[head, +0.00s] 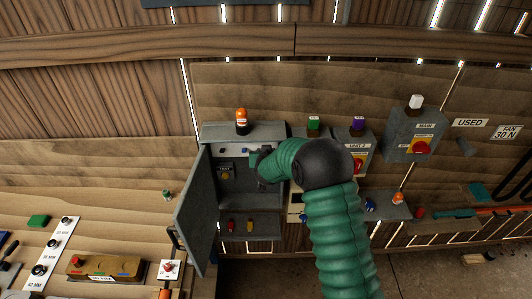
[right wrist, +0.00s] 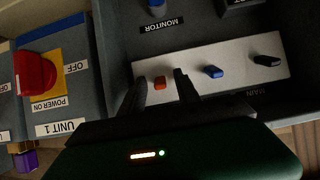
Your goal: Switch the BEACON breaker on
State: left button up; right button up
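In the head view a grey breaker box (head: 240,131) stands with its door (head: 197,210) swung open to the left. My right gripper (head: 262,168) reaches into its upper part. A MAIN label is near the black one; no BEACON label is readable. My left gripper is out of view.
An orange lamp (head: 241,120) stands on the box. A bench with tools (head: 100,268) lies at the lower left.

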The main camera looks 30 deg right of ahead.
jog(key=shift+r, duration=0.1)
jog(key=b+v, duration=0.2)
jog(key=v, duration=1.4)
jog(key=shift+s, duration=0.3)
jog(key=shift+a, duration=0.1)
jog(key=s+a+f+n+y+b, duration=0.35)
jog(key=a+f+b, duration=0.25)
jog(key=a+f, duration=0.3)
jog(key=s+a+f+n+g+y+b, duration=0.1)
jog(key=s+a+f+g+b, duration=0.1)
jog(key=s+f, duration=0.5)
jog(key=s+a+f+n+g+y+b, duration=0.1)
jog(key=s+a+f+g+b, duration=0.2)
jog(key=s+f, duration=0.5)
jog(key=shift+s+a+n+g+y+b, duration=0.2)
jog(key=shift+s+n+g+y+b, duration=0.2)
jog(key=shift+s+g, duration=0.75)
